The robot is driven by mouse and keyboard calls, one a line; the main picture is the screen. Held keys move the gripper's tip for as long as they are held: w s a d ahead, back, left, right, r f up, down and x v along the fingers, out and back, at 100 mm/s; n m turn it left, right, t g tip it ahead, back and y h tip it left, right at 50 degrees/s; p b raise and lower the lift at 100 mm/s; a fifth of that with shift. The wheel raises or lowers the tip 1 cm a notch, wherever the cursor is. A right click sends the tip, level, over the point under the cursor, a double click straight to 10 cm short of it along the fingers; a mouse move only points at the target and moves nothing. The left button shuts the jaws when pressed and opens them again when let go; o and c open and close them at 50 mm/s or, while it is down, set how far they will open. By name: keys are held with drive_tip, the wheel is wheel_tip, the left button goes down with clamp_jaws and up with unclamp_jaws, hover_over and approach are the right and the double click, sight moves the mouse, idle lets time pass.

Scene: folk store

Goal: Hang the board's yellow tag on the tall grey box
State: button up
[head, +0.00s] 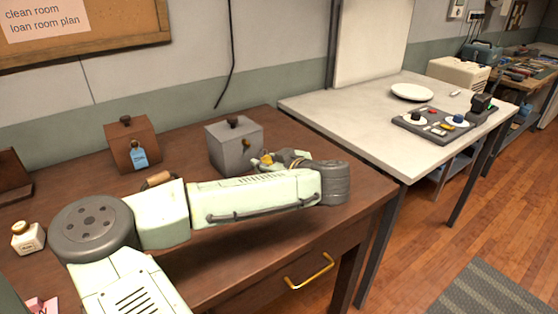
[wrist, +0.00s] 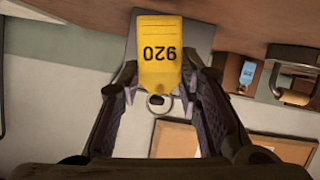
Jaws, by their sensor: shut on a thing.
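My gripper (head: 272,161) is shut on the yellow tag (wrist: 160,55), which reads 920 and appears upside down in the wrist view. A finger shows along each side of the tag, and a small loop shows at its lower end there. The grey box (head: 228,152), with a dark knob on top, stands on the brown desk just behind and left of my gripper in the head view. In the wrist view the grey box (wrist: 198,38) lies behind the tag. I cannot tell whether the tag touches it. My arm hides part of the desk.
A brown box (head: 122,148) with a blue tag (head: 140,158) stands left of the grey box. A small white jar (head: 28,238) is at the desk's left. A white table (head: 350,115) to the right holds a plate (head: 411,92) and a dark panel (head: 412,127).

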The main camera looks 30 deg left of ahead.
sight(248, 153)
drive_tip(key=shift+w+a+f+p, duration=0.1)
drive_tip(key=shift+w+a+p, duration=0.2)
drive_tip(key=shift+a, duration=0.5)
drive_tip(key=shift+w+a+f+p, duration=0.15)
drive_tip(key=shift+w+a, duration=0.1)
drive_tip(key=shift+a, duration=0.5)
drive_tip(key=shift+w+a+r+p, duration=0.1)
drive_tip(key=shift+w+a+p, duration=0.2)
drive_tip(key=shift+a, duration=0.5)
drive_tip(key=shift+w+a+p, duration=0.15)
drive_tip(key=shift+a+p, duration=0.2)
drive_tip(key=shift+p, duration=0.2)
drive_tip(key=shift+a+f+b, duration=0.15)
drive_tip(key=shift+f+b, duration=0.25)
drive_tip(key=shift+b, duration=0.2)
drive_tip(key=shift+w+a+f+b, duration=0.1)
drive_tip(key=shift+w+a+b, duration=0.1)
drive_tip(key=shift+a+b, duration=0.25)
drive_tip(key=o, duration=1.2)
